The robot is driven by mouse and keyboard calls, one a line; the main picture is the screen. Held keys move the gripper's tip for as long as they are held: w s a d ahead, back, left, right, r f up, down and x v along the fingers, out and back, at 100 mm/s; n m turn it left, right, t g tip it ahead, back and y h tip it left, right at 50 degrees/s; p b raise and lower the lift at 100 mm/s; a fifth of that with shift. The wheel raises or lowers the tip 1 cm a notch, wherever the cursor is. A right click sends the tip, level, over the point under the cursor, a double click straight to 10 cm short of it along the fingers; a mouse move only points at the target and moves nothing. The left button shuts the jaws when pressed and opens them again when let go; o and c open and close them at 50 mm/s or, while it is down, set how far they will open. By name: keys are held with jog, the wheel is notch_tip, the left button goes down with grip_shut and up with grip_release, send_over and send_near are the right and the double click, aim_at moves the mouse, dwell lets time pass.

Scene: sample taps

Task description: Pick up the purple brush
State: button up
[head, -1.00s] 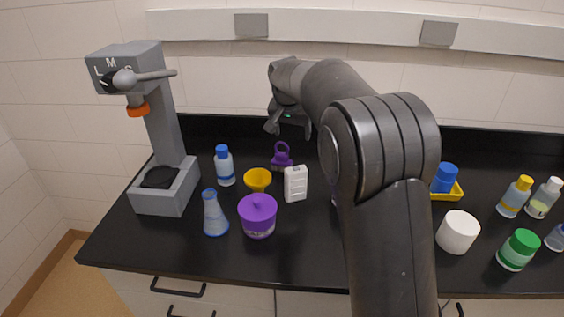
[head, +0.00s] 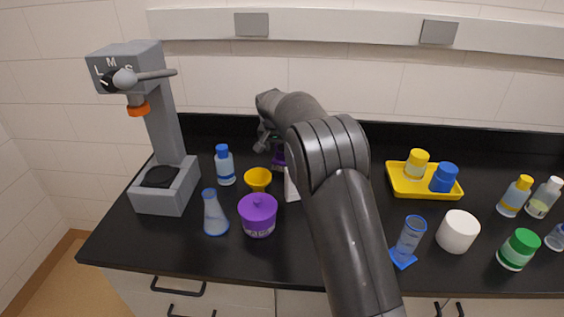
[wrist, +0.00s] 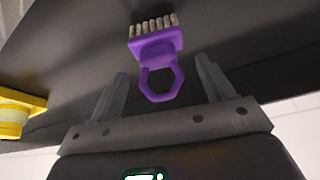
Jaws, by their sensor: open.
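The purple brush (wrist: 157,58) shows in the wrist view, with a ring-shaped handle and a row of pale bristles. Its ring handle lies between the two fingers of my gripper (wrist: 162,84), with a gap on each side. My gripper is open and holds nothing. In the head view the purple brush (head: 278,158) stands near the back of the counter. It is partly hidden there by my arm and gripper (head: 268,138).
A yellow funnel (head: 257,179), a white box (head: 291,188) and a purple-lidded jar (head: 257,216) stand close in front of the brush. A blue-capped bottle (head: 224,166) is to its left. A yellow tray (head: 410,187) with two bottles is at right.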

aim_at(278, 161)
jog(key=x, duration=0.3)
jog(key=shift+w+d+f, duration=0.1)
jog(key=shift+w+f, duration=0.1)
jog(key=shift+f, duration=0.1)
jog(key=shift+c, duration=0.4)
jog(key=c, duration=0.6)
